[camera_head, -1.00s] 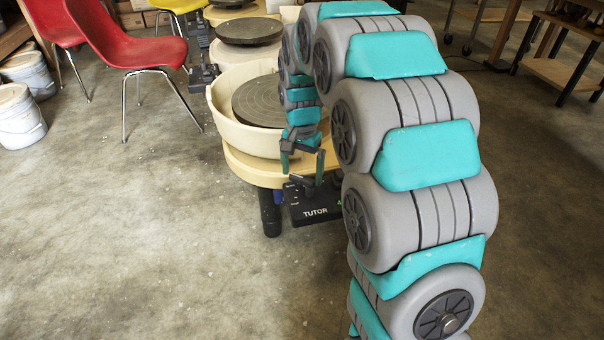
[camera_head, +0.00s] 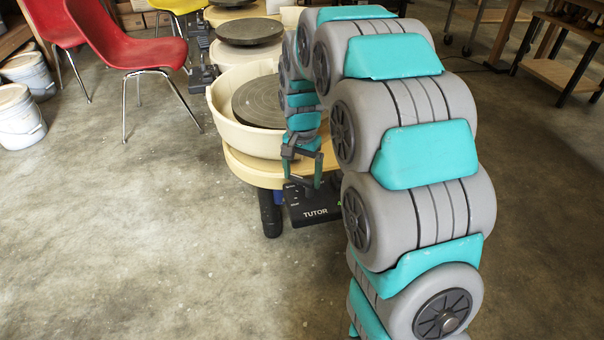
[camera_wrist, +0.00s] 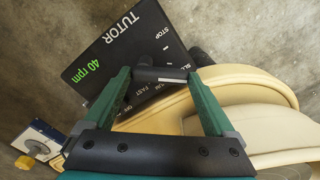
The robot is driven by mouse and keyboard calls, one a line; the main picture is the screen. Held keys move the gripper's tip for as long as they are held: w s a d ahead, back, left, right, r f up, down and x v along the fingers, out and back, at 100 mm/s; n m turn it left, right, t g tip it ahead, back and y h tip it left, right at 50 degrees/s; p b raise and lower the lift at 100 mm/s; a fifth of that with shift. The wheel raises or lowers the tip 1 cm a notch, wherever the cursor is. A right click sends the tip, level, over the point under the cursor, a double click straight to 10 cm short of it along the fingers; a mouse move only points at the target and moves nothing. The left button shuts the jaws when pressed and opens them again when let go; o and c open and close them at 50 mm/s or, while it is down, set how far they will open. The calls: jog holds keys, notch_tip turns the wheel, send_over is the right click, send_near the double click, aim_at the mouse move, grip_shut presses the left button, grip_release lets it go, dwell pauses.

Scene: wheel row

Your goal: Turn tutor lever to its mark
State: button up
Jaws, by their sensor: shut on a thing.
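The black control box labelled TUTOR (camera_head: 312,213) stands on the front right of the nearest potter's wheel. In the wrist view the box (camera_wrist: 122,50) shows white TUTOR lettering, a green "40 rpm" readout and speed words, some hidden by my gripper. The dark lever (camera_wrist: 158,75) runs across between my green fingertips, with a short white line on it. My gripper (camera_wrist: 158,80) is shut on the lever. In the head view my gripper (camera_head: 302,172) is just above the box, and the lever is hard to make out there.
The wheel's cream splash pan (camera_head: 222,112) and dark round wheel head (camera_head: 255,105) stand close beside my gripper. More wheels stand behind it. Red chairs (camera_head: 140,50) and white buckets (camera_head: 18,115) are at the left. The concrete floor in front is clear.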

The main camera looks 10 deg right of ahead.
jog(key=shift+n, duration=0.3)
jog(key=n, duration=0.3)
jog(key=shift+s+a+p, duration=0.2)
jog(key=shift+s+p, duration=0.15)
jog(key=shift+s, duration=0.05)
jog(key=shift+s+a+n+p, duration=0.1)
jog(key=shift+s+n+p, duration=0.1)
jog(key=shift+n, duration=0.85)
jog(key=shift+s+n+p, duration=0.1)
jog(key=shift+s+n, duration=0.05)
jog(key=shift+n, duration=0.9)
jog(key=o, duration=1.1)
jog(key=shift+c, duration=0.2)
